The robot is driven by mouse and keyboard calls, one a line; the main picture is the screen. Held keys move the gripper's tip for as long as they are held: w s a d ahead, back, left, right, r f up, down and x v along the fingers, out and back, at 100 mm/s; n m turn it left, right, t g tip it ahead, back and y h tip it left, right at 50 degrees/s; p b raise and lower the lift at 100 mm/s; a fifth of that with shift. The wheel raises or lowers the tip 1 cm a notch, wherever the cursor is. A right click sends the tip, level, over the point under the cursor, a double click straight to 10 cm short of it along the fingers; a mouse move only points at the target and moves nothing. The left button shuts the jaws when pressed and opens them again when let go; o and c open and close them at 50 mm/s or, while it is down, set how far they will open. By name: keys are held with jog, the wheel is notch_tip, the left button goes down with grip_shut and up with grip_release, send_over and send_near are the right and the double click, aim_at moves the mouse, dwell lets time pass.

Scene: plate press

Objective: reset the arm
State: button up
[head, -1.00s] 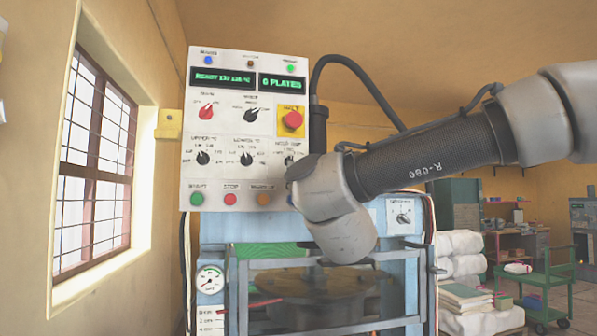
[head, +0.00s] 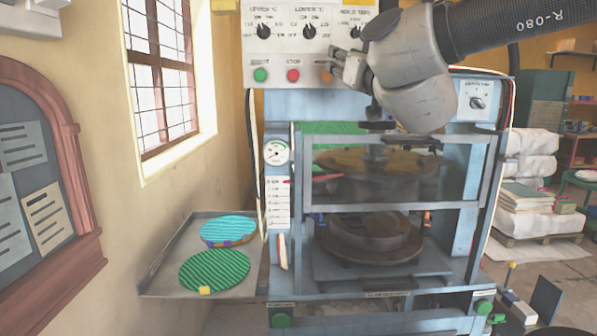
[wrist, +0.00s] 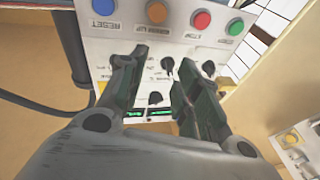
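My gripper (head: 338,66) is in front of the control panel (head: 282,52), beside the orange button (head: 327,75). In the wrist view its two dark fingers (wrist: 158,72) stand apart with panel showing between them, and nothing is held. My arm comes in from the upper right. The panel also shows in the wrist view (wrist: 225,40), with a blue RESET button (wrist: 104,7) and the orange button (wrist: 157,12). The blue button does not show in the head view. I cannot tell whether a fingertip touches the panel.
The blue press (head: 460,225) stands below the panel with a barred guard (head: 400,196) across its front. A side tray (head: 165,262) holds a cyan disc (head: 228,228) and a green disc (head: 214,270). A wall with a window (head: 160,65) is at left; white sacks (head: 530,167) are at right.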

jog(key=s+a+f+n+g+y, duration=0.35)
jog(key=a+f+g, duration=0.3)
jog(key=f, duration=0.35)
jog(key=s+d+f+g+h, duration=0.1)
jog(key=s+d+f+g, duration=0.2)
jog(key=f, duration=0.2)
jog(key=s+d+f+g, duration=0.2)
jog(key=d+f+g, duration=0.1)
jog(key=f, duration=0.3)
jog(key=s+d+f+m+g+h, duration=0.1)
jog(key=s+d+f+m+h, duration=0.1)
jog(key=s+d, duration=0.5)
jog(key=s+d+f+m+g+h, duration=0.2)
jog(key=s+d+f+h, duration=0.3)
jog(key=d, duration=1.3)
jog(key=shift+s+f+m, duration=0.6)
jog(key=shift+s+m, duration=0.15)
jog(key=shift+s, duration=0.4)
